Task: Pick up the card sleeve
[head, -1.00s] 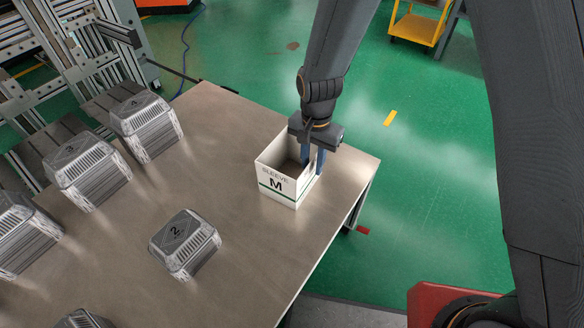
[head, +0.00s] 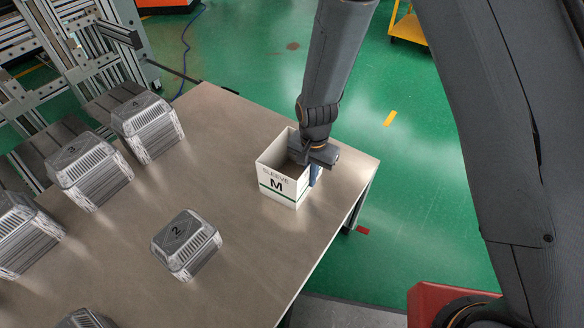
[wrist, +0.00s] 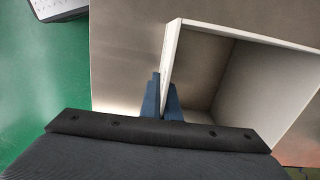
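The card sleeve (head: 277,186) is a white, open-topped box marked "SLEEVE M" with a green line. It stands upright on the metal table near its right edge. My gripper (wrist: 164,98) points down over the sleeve's right-hand side in the head view. In the wrist view its blue fingers lie on either side of one sleeve wall (wrist: 171,62), close against it, so it looks shut on that wall. One finger is inside the sleeve and one outside. In the head view only the outer finger shows; the inner one is hidden.
The table (head: 225,130) is bare around the sleeve. Its right edge is close, with green floor beyond.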

